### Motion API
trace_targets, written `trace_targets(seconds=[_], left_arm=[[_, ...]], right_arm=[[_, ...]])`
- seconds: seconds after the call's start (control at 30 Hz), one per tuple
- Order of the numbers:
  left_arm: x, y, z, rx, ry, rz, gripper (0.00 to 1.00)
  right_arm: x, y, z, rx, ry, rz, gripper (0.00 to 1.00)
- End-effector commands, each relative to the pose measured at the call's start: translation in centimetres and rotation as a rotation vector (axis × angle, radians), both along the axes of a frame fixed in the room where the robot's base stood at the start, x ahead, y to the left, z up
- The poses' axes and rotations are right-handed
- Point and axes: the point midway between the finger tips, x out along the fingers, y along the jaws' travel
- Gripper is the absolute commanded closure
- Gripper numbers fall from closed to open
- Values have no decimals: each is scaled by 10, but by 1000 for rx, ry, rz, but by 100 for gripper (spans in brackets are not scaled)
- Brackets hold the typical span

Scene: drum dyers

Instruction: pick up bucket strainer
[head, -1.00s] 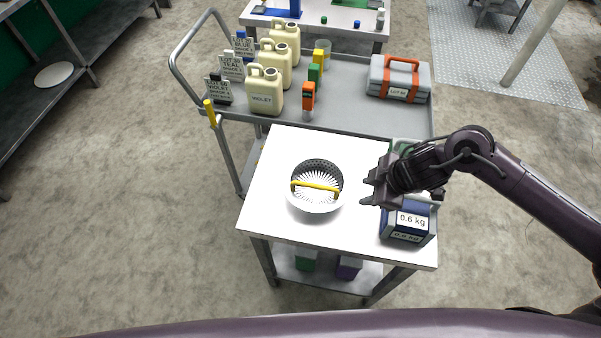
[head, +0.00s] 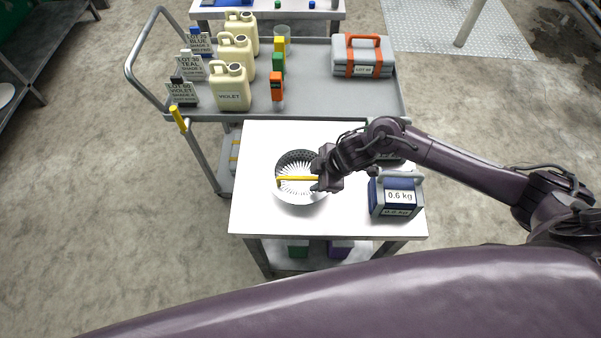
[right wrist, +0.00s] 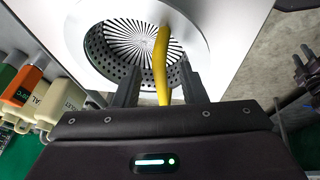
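The bucket strainer (head: 290,197) is a round white vessel with a perforated dark wall, a slotted bottom and a yellow bar handle (head: 293,179) across its top. It stands on the white table top. My right gripper (head: 316,174) reaches in from the right over the strainer's right rim. In the right wrist view, its two dark fingers (right wrist: 158,78) are apart, one on each side of the yellow handle (right wrist: 160,55), with gaps showing. The strainer (right wrist: 97,45) fills the space beyond the fingertips. My left gripper is in neither current view.
A blue-grey box marked 0.6 kg (head: 397,197) stands on the table (head: 260,222), right of the strainer. Behind, a grey cart (head: 325,85) carries cream jugs (head: 231,88), small bottles, lot signs and an orange-handled case (head: 362,57). The table's front left is clear.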

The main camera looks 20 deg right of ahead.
Motion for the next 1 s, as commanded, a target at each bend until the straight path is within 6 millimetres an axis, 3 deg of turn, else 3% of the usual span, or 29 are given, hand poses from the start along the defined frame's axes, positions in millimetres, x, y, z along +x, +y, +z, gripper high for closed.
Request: trace_targets(seconds=[0.17, 0.5, 1.0], left_arm=[[9, 5, 1, 5, -14, 3, 64], [8, 2, 1, 2, -12, 4, 64], [3, -2, 0, -3, -5, 1, 64]], right_arm=[[0, 0, -1, 0, 0, 0, 62], [0, 0, 0, 0, 0, 0, 100], [1, 0, 3, 2, -2, 0, 100]])
